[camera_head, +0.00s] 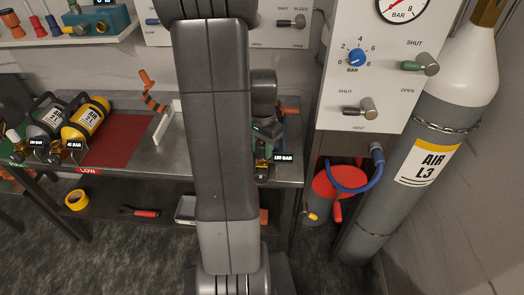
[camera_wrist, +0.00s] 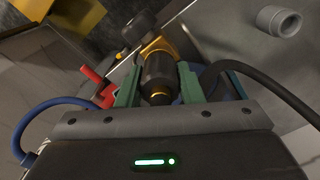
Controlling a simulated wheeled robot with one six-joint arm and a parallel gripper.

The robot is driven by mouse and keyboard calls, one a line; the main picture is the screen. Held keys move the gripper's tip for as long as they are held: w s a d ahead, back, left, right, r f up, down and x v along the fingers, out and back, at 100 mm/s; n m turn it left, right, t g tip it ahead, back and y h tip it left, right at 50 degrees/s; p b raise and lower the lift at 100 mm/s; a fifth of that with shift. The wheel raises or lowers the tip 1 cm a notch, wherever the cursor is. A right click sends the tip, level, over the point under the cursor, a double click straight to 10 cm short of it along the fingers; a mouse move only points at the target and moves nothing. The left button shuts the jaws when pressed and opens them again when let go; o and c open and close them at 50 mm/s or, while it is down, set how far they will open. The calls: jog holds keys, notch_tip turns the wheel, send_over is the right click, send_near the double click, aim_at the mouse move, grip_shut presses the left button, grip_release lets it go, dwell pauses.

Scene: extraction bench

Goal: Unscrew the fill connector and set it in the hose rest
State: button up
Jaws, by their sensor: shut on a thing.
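In the wrist view my gripper (camera_wrist: 158,84) has its green fingers closed on both sides of a dark cylindrical connector (camera_wrist: 158,68) with brass at its ends. This looks like the fill connector. It lines up with a brass valve (camera_wrist: 160,46) just beyond it; I cannot tell whether the thread is still engaged. A short grey open cup (camera_wrist: 280,20) stands on the metal surface at upper right; it may be the hose rest. In the head view my arm hides most of the grip; a brass fitting (camera_head: 262,161) shows beside it near a 150 BAR tag (camera_head: 284,157).
A black hose (camera_wrist: 270,90) runs right of my gripper; a blue hose (camera_wrist: 50,106) and red handle (camera_wrist: 98,85) lie left. In the head view, yellow and grey cylinders (camera_head: 87,118) lie at the left, with a gauge panel (camera_head: 345,95) and large AIR L3 cylinder (camera_head: 415,190) at the right.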

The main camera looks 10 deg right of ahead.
jog(key=shift+n, duration=1)
jog(key=shift+r+p, duration=1.6)
jog(key=shift+r, duration=0.4)
jog(key=shift+r+p, duration=1.35)
jog(key=shift+r, duration=0.45)
jog(key=shift+m, duration=0.5)
jog(key=shift+w+a+f+b, duration=0.4)
jog(key=shift+w+a+f, duration=0.6)
jog(key=shift+w+a, duration=1.25)
jog(key=shift+w+a+f+b, duration=0.35)
jog(key=shift+w+a+f, duration=0.6)
jog(key=shift+w+a, duration=1.3)
jog(key=shift+w+a+f+b, duration=0.4)
jog(key=shift+w+a+f, duration=0.6)
jog(key=shift+w+a, duration=1.25)
jog(key=shift+s+a, duration=0.25)
